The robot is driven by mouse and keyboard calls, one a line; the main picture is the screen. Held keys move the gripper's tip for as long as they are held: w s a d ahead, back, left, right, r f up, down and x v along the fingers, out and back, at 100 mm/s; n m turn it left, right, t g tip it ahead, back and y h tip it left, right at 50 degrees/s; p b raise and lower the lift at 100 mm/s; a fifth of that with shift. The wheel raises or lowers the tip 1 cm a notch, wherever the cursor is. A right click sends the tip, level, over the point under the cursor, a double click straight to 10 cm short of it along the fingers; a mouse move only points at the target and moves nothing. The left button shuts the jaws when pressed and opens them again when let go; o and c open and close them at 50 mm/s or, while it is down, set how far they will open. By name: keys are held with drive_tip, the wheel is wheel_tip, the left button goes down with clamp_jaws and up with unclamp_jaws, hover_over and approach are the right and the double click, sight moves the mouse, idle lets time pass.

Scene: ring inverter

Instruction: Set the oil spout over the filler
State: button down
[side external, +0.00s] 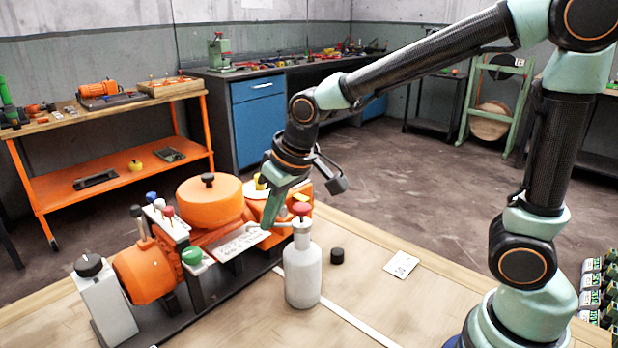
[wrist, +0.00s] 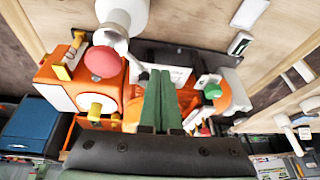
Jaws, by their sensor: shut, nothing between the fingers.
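A pale grey oil bottle (side external: 302,272) stands upright on the bench beside the orange machine (side external: 145,270). It has a red knob (side external: 301,208) on top and a short spout (side external: 281,224) that points left toward the machine. The bottle (wrist: 124,14) and its red knob (wrist: 102,62) also show in the wrist view. My gripper (side external: 266,226) is shut and empty, pointing down by the spout; I cannot tell if it touches. Its green fingers (wrist: 160,76) lie together in the wrist view. A yellow cap (side external: 260,182) shows on the machine; which part is the filler is unclear.
A small black cap (side external: 337,256) and a white card (side external: 401,265) lie on the bench right of the bottle. Green (side external: 192,256) and other coloured knobs stick up from the machine. The bench front right is clear.

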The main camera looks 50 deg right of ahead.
drive_tip(key=shift+w+d, duration=0.45)
drive_tip(key=shift+w, duration=0.4)
drive_tip(key=shift+w+d+m, duration=0.35)
drive_tip(key=shift+w+m, duration=0.05)
drive_tip(key=shift+m, duration=0.4)
drive_tip(key=shift+w+d, duration=0.25)
drive_tip(key=shift+d, duration=0.05)
idle(0.5)
drive_tip(key=shift+s+d, duration=0.4)
drive_tip(key=shift+s, duration=0.3)
